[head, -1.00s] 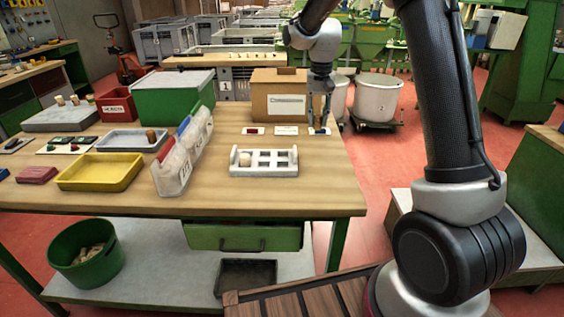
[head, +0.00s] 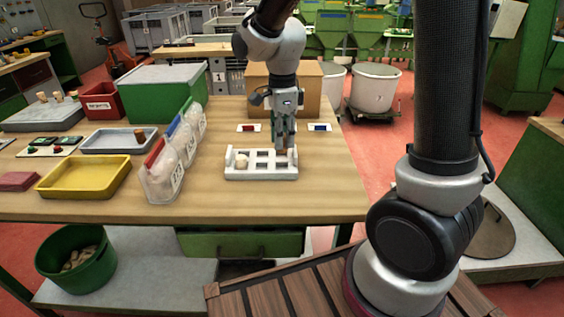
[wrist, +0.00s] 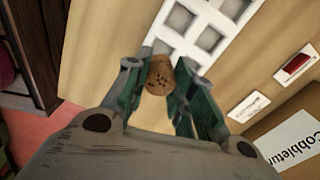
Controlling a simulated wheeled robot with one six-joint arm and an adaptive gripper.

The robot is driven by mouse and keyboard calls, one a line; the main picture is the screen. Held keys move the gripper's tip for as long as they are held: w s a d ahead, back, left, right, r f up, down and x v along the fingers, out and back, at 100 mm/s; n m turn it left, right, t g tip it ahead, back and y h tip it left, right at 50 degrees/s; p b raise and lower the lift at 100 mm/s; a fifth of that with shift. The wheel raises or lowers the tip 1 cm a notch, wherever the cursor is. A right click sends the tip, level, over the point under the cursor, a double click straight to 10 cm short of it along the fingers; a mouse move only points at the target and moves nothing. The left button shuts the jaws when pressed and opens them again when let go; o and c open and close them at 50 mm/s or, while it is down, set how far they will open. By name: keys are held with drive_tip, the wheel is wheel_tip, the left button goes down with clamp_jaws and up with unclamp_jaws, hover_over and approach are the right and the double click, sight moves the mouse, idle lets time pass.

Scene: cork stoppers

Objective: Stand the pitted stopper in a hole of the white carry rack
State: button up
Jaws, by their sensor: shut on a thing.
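The pitted stopper (wrist: 160,75) is a brown cork with dark pits, seen in the wrist view between my fingertips. My gripper (head: 285,147) is shut on it, over the back right part of the white carry rack (head: 262,176). The rack also shows in the wrist view (wrist: 181,45), just beyond the stopper, with several square holes.
Left of the rack stands a row of clear bins (head: 160,184). A yellow tray (head: 53,191) and a grey tray (head: 95,146) lie farther left. Behind are a cardboard box (head: 310,95) and cards with a red piece (head: 249,125) and a blue piece (head: 320,125). Table right of the rack is clear.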

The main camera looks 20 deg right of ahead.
wheel_tip(320, 180, down, 6)
drive_tip(key=shift+f, duration=0.25)
drive_tip(key=shift+f, duration=0.15)
drive_tip(key=o, duration=0.7)
